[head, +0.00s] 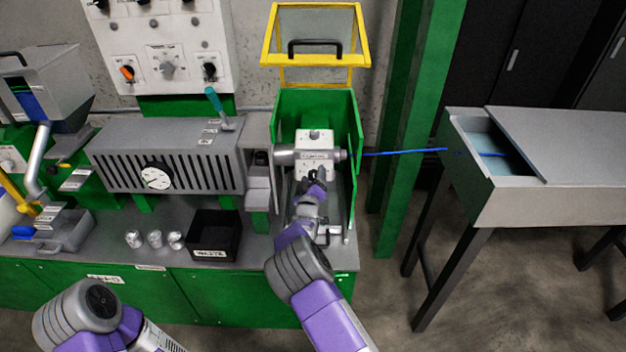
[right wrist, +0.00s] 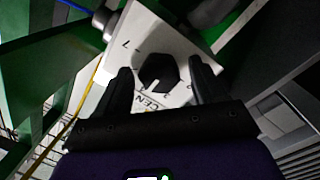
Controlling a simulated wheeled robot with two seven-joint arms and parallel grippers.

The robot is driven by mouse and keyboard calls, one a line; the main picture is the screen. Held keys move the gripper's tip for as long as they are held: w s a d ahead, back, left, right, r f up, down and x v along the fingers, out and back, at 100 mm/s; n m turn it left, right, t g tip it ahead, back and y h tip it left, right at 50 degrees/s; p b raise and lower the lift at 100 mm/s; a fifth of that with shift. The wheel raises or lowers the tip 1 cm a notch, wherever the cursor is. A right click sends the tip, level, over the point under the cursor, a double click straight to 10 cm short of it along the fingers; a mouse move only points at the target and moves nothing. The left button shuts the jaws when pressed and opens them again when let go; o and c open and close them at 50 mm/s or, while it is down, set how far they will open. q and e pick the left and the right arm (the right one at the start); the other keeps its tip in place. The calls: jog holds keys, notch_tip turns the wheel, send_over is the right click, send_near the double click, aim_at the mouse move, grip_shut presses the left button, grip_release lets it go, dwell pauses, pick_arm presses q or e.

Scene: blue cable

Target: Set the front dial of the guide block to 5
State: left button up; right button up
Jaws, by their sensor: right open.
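The grey-white guide block (head: 314,148) sits inside the green open-fronted housing, and its white front plate shows close up in the right wrist view (right wrist: 185,42). The black front dial (right wrist: 158,72) is a faceted knob with printed numbers around it; a 7 reads at upper left. I cannot tell its setting for sure. My right gripper (head: 316,175) is in front of the block. In the right wrist view its two black fingers (right wrist: 163,85) are open, one on each side of the dial, with gaps visible. My left gripper is out of view; only my left arm shows.
A raised yellow-framed guard (head: 315,35) stands above the green housing (head: 355,125), whose walls flank my right arm. A black waste bin (head: 214,236) stands left.

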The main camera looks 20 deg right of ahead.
jog(key=c, duration=1.1)
jog(key=shift+o, duration=0.2)
jog(key=m+b, duration=0.2)
jog(key=m, duration=0.1)
jog(key=shift+d+m, duration=0.1)
jog(key=shift+m, duration=0.3)
jog(key=m+y+b, duration=0.1)
jog(key=m+b, duration=0.2)
jog(key=m, duration=0.1)
jog(key=shift+r+m, duration=0.1)
jog(key=shift+m, duration=0.3)
jog(key=o, duration=1.1)
jog(key=shift+c, duration=0.2)
